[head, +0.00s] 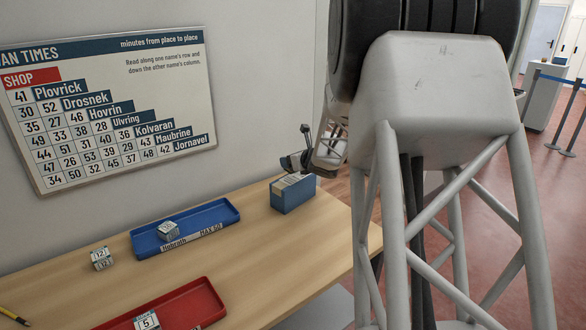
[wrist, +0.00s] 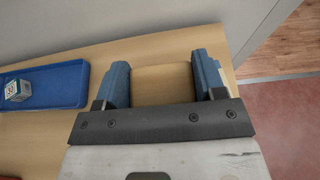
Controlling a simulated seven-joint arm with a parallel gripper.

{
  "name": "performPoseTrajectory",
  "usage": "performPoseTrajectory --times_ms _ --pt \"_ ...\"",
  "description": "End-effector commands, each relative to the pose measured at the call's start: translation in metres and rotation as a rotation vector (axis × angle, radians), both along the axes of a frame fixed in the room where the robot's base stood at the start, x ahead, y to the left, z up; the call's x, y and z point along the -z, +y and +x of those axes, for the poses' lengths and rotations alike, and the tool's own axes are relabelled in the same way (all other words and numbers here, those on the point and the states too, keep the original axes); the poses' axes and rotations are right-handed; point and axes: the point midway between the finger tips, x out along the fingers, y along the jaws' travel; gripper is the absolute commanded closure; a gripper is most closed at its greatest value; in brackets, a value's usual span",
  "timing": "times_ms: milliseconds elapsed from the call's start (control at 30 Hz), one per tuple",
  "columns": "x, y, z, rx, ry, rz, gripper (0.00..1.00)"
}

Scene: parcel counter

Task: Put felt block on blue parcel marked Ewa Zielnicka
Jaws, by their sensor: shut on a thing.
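My gripper (wrist: 162,72) reaches over the right end of the counter in the wrist view, with a blue piece on each side. A plain tan block (wrist: 163,86) shows between these pieces and fills the gap; I take it for the felt block, held in the shut gripper. In the head view my gripper (head: 300,162) is small and partly hidden by my arm. A blue box-like thing (head: 293,198) with a pale, lined top shows right below it; I cannot tell whether they touch. No name Ewa Zielnicka is readable in either view.
A blue tray (head: 222,211) holds a small numbered cube (head: 168,231). Another numbered cube (head: 102,258) stands left of it. A red tray (head: 205,291) with a card marked 5 is in front. A pencil (head: 14,317) lies far left. Bare wood lies between the trays.

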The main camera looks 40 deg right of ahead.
Motion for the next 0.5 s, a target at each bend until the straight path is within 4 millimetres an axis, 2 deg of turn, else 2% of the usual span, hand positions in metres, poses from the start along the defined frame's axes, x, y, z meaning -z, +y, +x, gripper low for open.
performPoseTrajectory --times_ms 233,500 --pt "0.026 0.000 0.000 -0.001 0.001 0.001 0.60" --pt "0.030 0.000 0.000 0.000 0.000 -0.001 0.60"
